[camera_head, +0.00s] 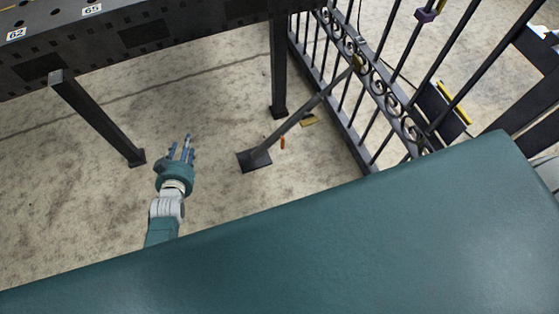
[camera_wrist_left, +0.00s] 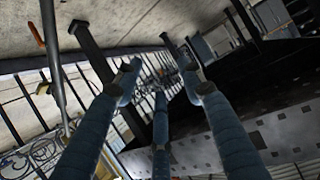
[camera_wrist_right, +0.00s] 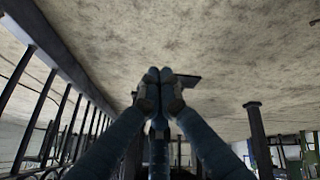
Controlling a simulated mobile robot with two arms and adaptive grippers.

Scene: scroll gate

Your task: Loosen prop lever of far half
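A grey slanted prop (camera_head: 300,115) runs from a dark floor plate (camera_head: 253,162) up to the scrolled metal gate (camera_head: 385,100). A small orange-red piece (camera_head: 282,142) shows just right of the prop's lower part; I cannot tell whether it is attached. A similar orange piece (camera_wrist_left: 36,28) shows beside a grey pole in the left wrist view. My left gripper (camera_head: 187,143) is left of the prop and apart from it, with its fingers (camera_wrist_left: 160,75) spread and empty. My right gripper (camera_wrist_right: 160,80) has its fingertips together with nothing visible between them. It is not in the head view.
A dark perforated table (camera_head: 150,35) stands at the back left; its legs (camera_head: 98,118) reach the floor. A large green surface (camera_head: 330,235) hides the foreground. Bare floor lies around the left gripper.

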